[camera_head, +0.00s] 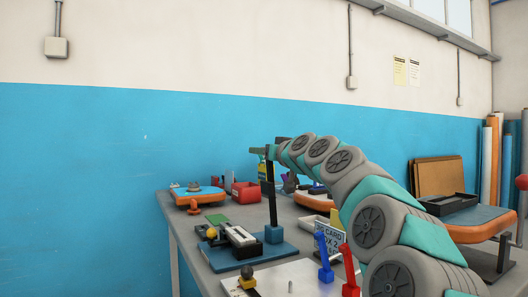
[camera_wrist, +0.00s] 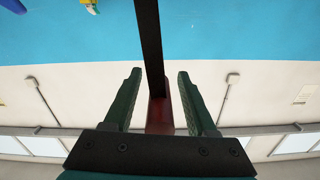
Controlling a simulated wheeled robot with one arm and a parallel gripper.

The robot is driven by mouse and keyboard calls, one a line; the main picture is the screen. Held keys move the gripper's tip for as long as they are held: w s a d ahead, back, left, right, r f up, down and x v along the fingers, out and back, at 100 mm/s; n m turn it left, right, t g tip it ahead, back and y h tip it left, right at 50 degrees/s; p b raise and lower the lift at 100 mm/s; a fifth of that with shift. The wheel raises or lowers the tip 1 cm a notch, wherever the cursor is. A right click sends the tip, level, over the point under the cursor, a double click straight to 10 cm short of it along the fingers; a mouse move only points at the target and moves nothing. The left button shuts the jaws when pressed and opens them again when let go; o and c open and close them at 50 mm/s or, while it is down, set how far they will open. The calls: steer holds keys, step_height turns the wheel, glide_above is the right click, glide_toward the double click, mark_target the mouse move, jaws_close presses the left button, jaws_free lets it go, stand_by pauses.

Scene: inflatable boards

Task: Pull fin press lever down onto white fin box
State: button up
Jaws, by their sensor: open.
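The fin press has a blue base (camera_head: 255,254) on the bench in the head view. Its dark lever (camera_head: 269,195) stands upright from a blue block (camera_head: 273,234) at the right of the base. A small white and black piece, which looks like the white fin box (camera_head: 238,235), lies on the base left of the lever. My gripper (camera_head: 264,152) is at the lever's top. In the wrist view, my open green fingers (camera_wrist: 160,100) stand either side of the lever (camera_wrist: 149,40) and its dark red grip (camera_wrist: 160,115), with gaps visible. The grip's end is hidden behind the gripper body.
Blue and red upright levers (camera_head: 322,258) stand at the bench front beside a lettered card (camera_head: 329,240). A red bin (camera_head: 245,191) and an orange-edged board (camera_head: 197,196) sit farther back. An orange-edged stand (camera_head: 485,222) is at right. The air left of the press looks clear.

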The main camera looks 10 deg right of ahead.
jaws_close()
stand_by(0.4)
stand_by(1.0)
